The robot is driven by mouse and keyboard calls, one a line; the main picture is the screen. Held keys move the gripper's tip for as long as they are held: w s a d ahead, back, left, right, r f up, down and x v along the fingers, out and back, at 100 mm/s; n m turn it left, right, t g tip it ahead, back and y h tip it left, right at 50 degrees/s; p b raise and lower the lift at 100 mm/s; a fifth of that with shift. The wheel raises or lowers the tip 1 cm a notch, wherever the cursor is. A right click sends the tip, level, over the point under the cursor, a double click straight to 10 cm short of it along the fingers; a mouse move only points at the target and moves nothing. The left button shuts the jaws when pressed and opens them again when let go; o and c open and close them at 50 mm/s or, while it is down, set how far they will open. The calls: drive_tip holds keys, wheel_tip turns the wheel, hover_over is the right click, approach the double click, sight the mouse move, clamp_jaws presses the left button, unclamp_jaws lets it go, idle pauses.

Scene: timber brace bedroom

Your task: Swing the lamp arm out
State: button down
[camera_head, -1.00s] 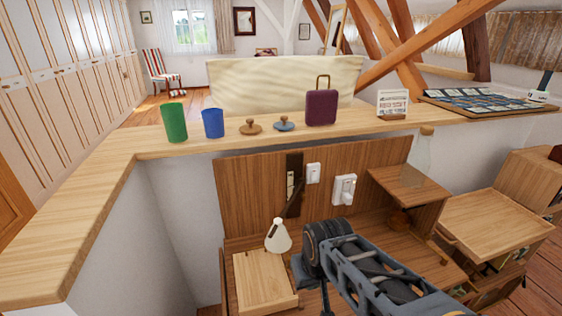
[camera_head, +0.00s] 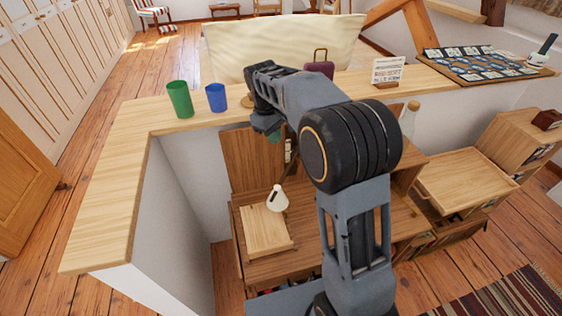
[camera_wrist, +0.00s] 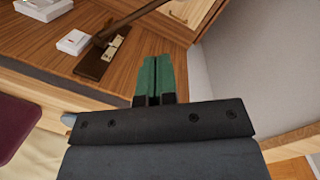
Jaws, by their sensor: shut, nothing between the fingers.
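The lamp has a white cone shade (camera_head: 278,201) that hangs over the left part of the desk in the head view. Its dark arm (camera_head: 288,177) runs up from the shade to a plate on the wooden back panel. In the wrist view the dark wall plate (camera_wrist: 101,60) and part of the lamp arm (camera_wrist: 125,20) show at upper left; the shade is out of that view. My gripper (camera_wrist: 157,72) has green fingers, shut and empty, apart from the lamp. In the head view its green tip (camera_head: 274,137) shows by the panel, left of the lamp's wall plate, mostly behind my arm.
A ledge (camera_head: 125,185) runs above the desk, with a green cup (camera_head: 180,100), a blue cup (camera_head: 215,98) and a purple case (camera_head: 318,69). A wooden board (camera_head: 265,232) lies below the shade. A bottle (camera_head: 408,118) stands right of my arm.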

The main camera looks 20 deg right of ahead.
sight(289, 167)
drive_tip(key=w+a+f+n+g+h, duration=0.1)
drive_tip(key=w+a+f+n+g, duration=0.15)
drive_tip(key=w+f, duration=0.45)
drive_tip(key=s+d+f+p, duration=0.2)
drive_tip(key=d+f, duration=0.3)
drive_tip(key=f, duration=0.4)
drive_tip(key=shift+s+d+f+n+t, duration=0.15)
drive_tip(key=shift+s+d+n+t, duration=0.15)
drive_tip(key=shift+s+n+t, duration=0.15)
drive_tip(key=shift+s+d+n, duration=0.25)
drive_tip(key=shift+s+n, duration=0.05)
